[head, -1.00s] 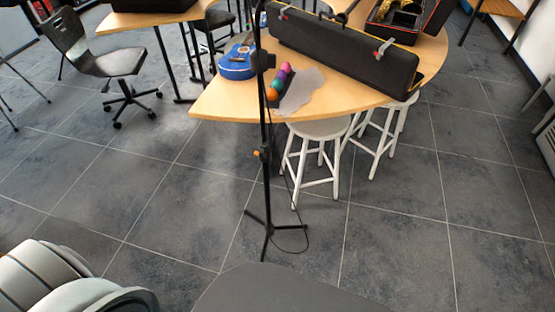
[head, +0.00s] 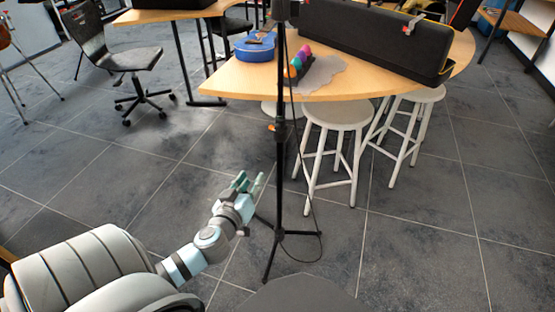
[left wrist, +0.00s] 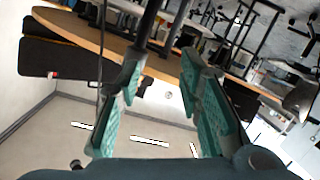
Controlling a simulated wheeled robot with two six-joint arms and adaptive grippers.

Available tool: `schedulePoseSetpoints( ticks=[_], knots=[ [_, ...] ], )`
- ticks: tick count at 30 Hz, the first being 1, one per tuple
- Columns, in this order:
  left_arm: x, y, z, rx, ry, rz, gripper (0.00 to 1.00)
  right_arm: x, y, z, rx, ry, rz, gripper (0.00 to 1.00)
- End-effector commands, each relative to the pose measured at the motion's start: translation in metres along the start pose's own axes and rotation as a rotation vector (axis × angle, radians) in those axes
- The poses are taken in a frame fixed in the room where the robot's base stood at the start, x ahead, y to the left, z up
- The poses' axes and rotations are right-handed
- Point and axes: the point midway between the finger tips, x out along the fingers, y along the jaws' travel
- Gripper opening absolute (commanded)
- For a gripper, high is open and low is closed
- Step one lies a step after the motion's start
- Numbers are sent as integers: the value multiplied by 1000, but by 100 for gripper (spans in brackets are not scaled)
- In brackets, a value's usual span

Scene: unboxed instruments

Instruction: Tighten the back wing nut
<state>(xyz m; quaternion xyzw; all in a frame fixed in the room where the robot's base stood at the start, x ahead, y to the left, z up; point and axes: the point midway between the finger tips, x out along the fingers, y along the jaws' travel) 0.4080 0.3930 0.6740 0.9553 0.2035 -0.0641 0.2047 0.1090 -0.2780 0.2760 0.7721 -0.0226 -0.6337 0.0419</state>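A thin black upright stand (head: 280,185) on a tripod base stands in the middle of the head view. A small orange piece (head: 271,127) shows at the left side of its mid-height joint; it is too small to tell its exact shape. My left gripper (head: 251,178) is open and empty, left of the stand pole and below the orange piece, with its green-padded fingers pointing up. In the left wrist view, the open left gripper (left wrist: 160,92) shows both green pads with a wide gap. I cannot pick out a wing nut there. My right gripper is not in view.
A wooden table (head: 235,80) behind the stand holds a blue ukulele (head: 255,47), coloured egg-shaped items (head: 298,61) and a long black case (head: 380,38). White stools (head: 338,117) stand just right of the pole. A cable hangs by the pole.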

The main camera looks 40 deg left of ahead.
Motion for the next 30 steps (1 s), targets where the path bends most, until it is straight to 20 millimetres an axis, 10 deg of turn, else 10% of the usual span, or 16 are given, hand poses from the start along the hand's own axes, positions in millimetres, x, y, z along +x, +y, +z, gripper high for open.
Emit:
schedulePoseSetpoints(
  ticks=[6,19,30],
  knots=[
    [-6,44,-55,-188,168,136,33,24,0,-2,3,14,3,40],
    [102,57,-76,-189,164,133,33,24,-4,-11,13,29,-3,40],
    [125,60,-79,-186,161,133,33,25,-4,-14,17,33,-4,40]
  ],
)
